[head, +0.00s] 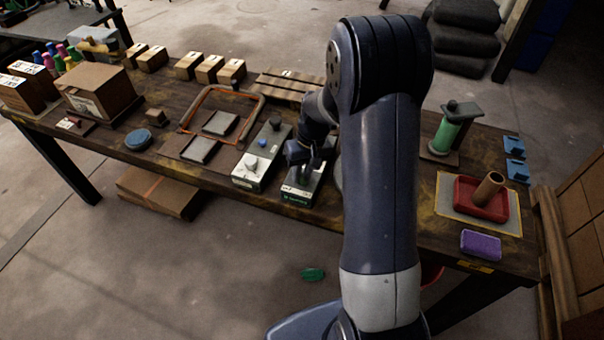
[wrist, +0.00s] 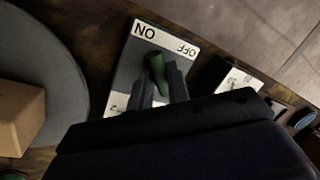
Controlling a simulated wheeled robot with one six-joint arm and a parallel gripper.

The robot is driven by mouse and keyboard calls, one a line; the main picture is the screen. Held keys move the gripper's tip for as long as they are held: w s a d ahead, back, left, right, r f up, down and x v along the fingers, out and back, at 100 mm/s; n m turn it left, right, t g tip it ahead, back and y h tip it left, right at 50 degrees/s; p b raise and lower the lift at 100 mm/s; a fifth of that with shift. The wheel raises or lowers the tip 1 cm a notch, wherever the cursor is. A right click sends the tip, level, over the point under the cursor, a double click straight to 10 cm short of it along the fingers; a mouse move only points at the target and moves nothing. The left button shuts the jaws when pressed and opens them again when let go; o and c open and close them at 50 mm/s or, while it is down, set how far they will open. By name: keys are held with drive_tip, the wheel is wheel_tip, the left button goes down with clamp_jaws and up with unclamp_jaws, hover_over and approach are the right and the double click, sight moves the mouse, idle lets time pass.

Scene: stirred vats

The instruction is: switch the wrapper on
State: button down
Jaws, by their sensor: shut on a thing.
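A switch box (head: 302,188) with a green label on its front stands near the table's front edge. In the head view my gripper (head: 300,160) is over the box, partly hidden by my arm.
A similar box (head: 258,160) stands close on the left. In the wrist view a grey disc (wrist: 50,60) bearing a cardboard box (wrist: 18,118) lies left of the switch. A green roll on a stand (head: 446,135) and a red tray (head: 483,208) are on the right.

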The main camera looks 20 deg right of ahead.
drive_tip(key=shift+n, duration=0.4)
drive_tip(key=c, duration=1.4)
unclamp_jaws()
drive_tip(key=shift+o, duration=0.2)
wheel_tip(320, 180, up, 11)
drive_tip(key=d, duration=0.2)
drive_tip(key=shift+w+f, duration=0.15)
drive_tip(key=shift+w, duration=0.05)
drive_tip(key=f, duration=0.3)
drive_tip(key=a+f, duration=0.1)
drive_tip(key=f, duration=0.3)
drive_tip(key=a+f, duration=0.1)
drive_tip(key=f, duration=0.2)
drive_tip(key=shift+s+f, duration=0.2)
drive_tip(key=shift+f, duration=0.15)
